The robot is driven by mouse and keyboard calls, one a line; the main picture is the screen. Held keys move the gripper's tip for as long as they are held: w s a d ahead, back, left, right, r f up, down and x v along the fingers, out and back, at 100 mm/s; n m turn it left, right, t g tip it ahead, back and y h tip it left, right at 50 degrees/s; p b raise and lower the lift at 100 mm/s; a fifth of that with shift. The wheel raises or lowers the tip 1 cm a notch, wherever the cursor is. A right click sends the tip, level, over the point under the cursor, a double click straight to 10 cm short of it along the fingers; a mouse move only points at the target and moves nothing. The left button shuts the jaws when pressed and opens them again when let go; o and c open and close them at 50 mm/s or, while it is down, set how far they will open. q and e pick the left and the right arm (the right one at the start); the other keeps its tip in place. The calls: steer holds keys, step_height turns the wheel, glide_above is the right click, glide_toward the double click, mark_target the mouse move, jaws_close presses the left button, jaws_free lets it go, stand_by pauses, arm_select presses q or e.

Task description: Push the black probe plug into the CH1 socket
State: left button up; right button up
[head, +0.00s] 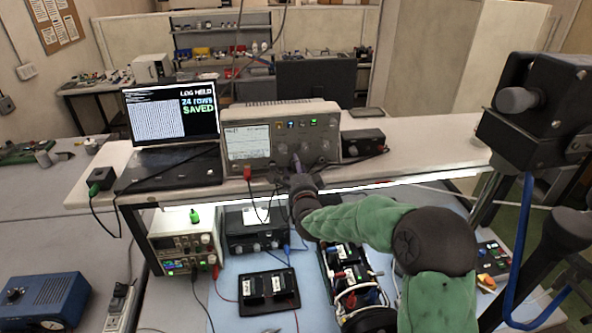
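The oscilloscope (248,146), a beige box with a lit screen and a row of knobs, stands on the raised white shelf. Its sockets are along the lower front edge; their labels, CH1 included, are too small to read. A red plug (247,173) sits at its lower left front. My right gripper (300,172) is at the lower right of the oscilloscope's front, at the end of my green-sleeved arm. Its fingers are dark and small, and hide part of the front panel. I cannot make out the black probe plug for certain, nor whether the fingers hold it. My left gripper is not in view.
A laptop (172,112) reading "LOG HELD, 24 rows SAVED" stands left of the oscilloscope. A black box (363,143) with a cable is to its right. Below the shelf are a power supply (185,245), a black instrument (252,230) and hanging leads. A blue box (42,300) stands lower left.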

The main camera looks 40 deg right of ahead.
steer(key=shift+s, duration=0.1)
steer(key=v, duration=1.2)
steer(key=shift+r, duration=0.15)
stand_by(0.4)
